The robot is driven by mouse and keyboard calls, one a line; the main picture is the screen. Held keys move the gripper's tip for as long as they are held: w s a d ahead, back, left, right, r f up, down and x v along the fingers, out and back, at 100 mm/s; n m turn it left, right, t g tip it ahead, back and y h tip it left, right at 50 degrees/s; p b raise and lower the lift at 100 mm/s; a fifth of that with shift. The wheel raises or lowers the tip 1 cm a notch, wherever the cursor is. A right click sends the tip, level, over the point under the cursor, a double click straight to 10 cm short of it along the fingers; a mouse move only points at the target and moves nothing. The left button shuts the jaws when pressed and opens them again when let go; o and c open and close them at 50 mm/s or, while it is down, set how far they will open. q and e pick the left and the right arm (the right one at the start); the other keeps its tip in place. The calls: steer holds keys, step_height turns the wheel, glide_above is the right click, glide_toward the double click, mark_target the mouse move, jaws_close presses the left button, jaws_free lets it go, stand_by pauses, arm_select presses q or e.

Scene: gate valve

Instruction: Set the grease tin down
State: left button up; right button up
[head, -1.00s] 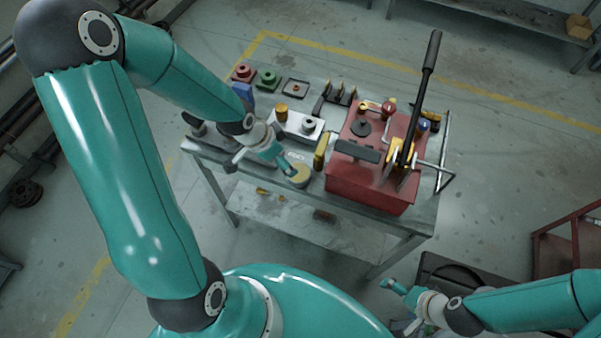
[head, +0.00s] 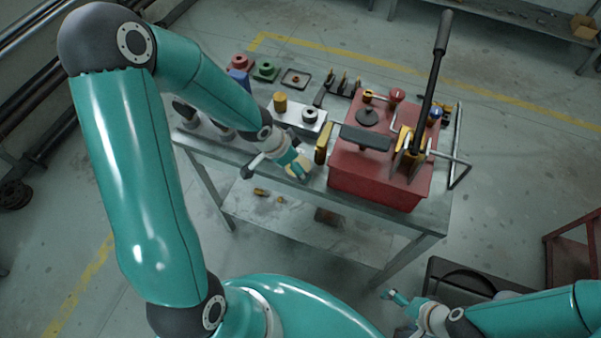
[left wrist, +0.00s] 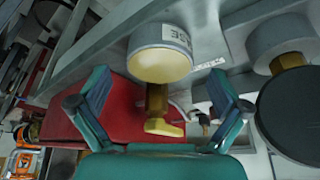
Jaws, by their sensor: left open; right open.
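The grease tin is a short grey cylinder with a cream top and a white label in the left wrist view (left wrist: 160,52). It appears to stand on the bench near its front edge; its underside is hidden. In the head view only part of the tin (head: 299,170) shows under my left gripper (head: 291,162). The left fingers (left wrist: 161,103) are spread wide in the left wrist view. The tin lies beyond them, with no visible contact. My right gripper (head: 394,298) is open and empty, low and in front of the bench.
A red box (head: 375,185) with a long black lever stands right of the tin. A yellow upright piece (head: 322,143) stands between them. A grey block (head: 298,117) with fittings lies behind. Dark-ended grey parts (head: 188,114) stand at the bench's left.

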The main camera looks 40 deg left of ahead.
arm_select(q)
steer(key=shift+b+x, duration=0.35)
steer(key=shift+x, duration=0.45)
steer(key=shift+c, duration=0.2)
steer(key=c, duration=1.5)
steer(key=shift+o, duration=0.2)
steer(key=shift+r, duration=0.1)
steer(key=shift+r, duration=0.1)
